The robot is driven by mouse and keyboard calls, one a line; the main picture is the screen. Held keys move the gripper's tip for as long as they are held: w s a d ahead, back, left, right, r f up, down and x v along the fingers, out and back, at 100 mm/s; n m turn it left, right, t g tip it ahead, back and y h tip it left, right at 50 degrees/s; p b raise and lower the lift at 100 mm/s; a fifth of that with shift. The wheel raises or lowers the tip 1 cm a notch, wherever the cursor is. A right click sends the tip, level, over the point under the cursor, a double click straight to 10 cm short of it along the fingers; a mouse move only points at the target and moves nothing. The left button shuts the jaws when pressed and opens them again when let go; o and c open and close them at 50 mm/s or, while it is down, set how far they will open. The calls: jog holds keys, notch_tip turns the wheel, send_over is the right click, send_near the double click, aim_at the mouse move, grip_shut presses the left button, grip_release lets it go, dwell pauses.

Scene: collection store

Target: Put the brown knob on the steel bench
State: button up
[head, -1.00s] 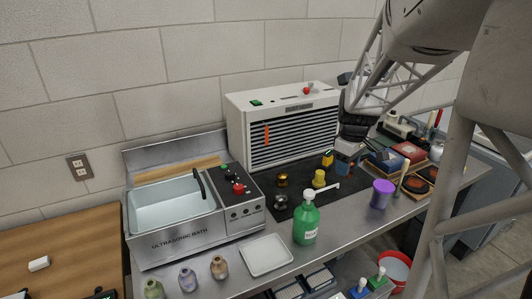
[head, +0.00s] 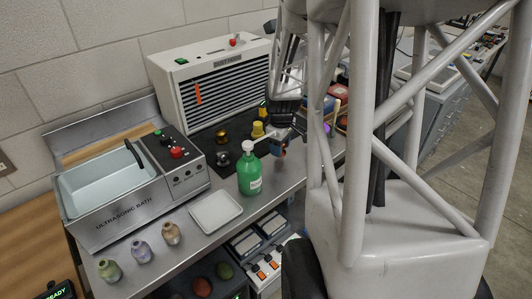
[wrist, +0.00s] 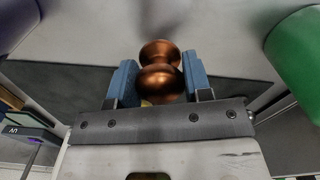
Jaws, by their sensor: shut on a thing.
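The brown knob (wrist: 160,70) is a shiny copper-brown turned shape with a narrow waist. In the wrist view it sits between the two blue fingers of my gripper (wrist: 159,84), which are shut on it. In the head view my gripper (head: 281,146) is just right of the green pump bottle, low over the steel bench (head: 284,178); the knob is hard to make out there. The pale bench surface (wrist: 90,25) also shows beyond the knob in the wrist view. I cannot tell whether the knob touches it.
The green bottle (head: 250,174) stands close by my gripper. A purple cup (head: 327,130) is partly hidden behind my arm. A white tray (head: 216,211) and small bottles stand to the left.

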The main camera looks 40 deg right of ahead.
aim_at(269, 162)
jog(key=shift+f, duration=0.45)
jog(key=shift+w+a, duration=0.25)
jog(key=shift+a, duration=0.65)
jog(key=shift+w+a, duration=0.2)
jog(key=shift+a, duration=0.65)
jog(key=shift+a+f, duration=0.1)
jog(key=shift+a, duration=0.15)
jog(key=shift+f, duration=0.5)
jog(key=shift+f, duration=0.1)
jog(key=o, duration=1)
jog(key=shift+o, duration=0.2)
